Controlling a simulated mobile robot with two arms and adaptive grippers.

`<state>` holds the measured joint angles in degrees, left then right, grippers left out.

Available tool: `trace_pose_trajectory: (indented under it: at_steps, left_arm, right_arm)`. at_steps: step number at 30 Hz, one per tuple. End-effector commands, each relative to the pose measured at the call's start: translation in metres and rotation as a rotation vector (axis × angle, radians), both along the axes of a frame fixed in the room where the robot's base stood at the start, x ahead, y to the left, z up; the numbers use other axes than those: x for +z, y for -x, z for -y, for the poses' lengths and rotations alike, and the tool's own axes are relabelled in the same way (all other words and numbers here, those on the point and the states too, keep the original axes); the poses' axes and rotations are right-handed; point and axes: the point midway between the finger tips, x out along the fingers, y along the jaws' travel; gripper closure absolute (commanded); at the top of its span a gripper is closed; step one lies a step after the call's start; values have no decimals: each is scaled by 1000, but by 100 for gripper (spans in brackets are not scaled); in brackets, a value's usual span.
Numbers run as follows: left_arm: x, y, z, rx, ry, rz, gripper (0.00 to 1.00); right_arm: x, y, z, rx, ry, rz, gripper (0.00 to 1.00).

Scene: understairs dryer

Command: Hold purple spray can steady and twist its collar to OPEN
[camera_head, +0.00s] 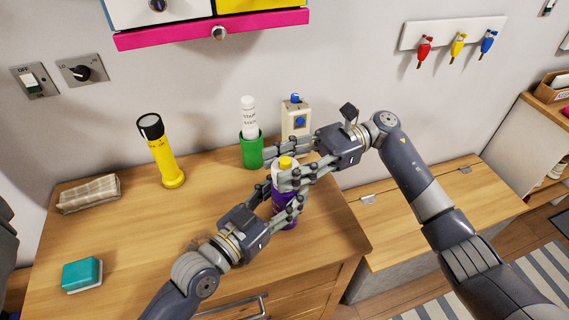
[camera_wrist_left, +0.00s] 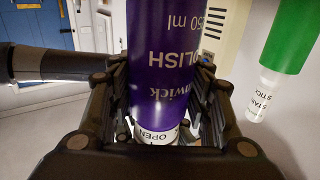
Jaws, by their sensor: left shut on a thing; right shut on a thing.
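The purple spray can (camera_head: 279,207) stands upright near the front right of the wooden top, its yellow cap (camera_head: 286,162) showing. My left gripper (camera_head: 278,205), coming from the lower left, is shut around its purple body. My right gripper (camera_head: 275,172), coming from the right, is shut around the upper part, just under the cap. The collar is hidden by fingers in the head view. In the left wrist view the can (camera_wrist_left: 168,60) appears upside down between my left fingers. Its white collar (camera_wrist_left: 160,134) shows the word OPEN; a pointer mark cannot be made out.
A green cup (camera_head: 252,150) holding a white stain stick (camera_head: 249,115) and a beige box with blue buttons (camera_head: 296,118) stand just behind my grippers. The middle left is clear.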

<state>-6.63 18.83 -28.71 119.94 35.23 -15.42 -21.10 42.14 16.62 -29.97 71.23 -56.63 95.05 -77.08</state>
Motion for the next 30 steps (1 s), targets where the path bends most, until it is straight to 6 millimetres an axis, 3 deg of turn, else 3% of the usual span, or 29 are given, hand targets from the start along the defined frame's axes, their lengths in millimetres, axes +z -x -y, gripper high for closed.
trace_pose_trajectory:
  at_steps: [14,15,18,30]
  left_arm:
    - [-1,0,1,-1,2,-3,86]
    - [-1,0,1,-1,2,-3,86]
    - [-1,0,1,-1,2,-3,86]
    - [-1,0,0,-1,1,-2,86]
  right_arm:
    - [-1,1,0,19,2,-2,80]
    - [-1,1,0,19,2,-2,52]
    - [-1,1,0,18,2,-2,34]
    - [0,-2,4,15,1,0,34]
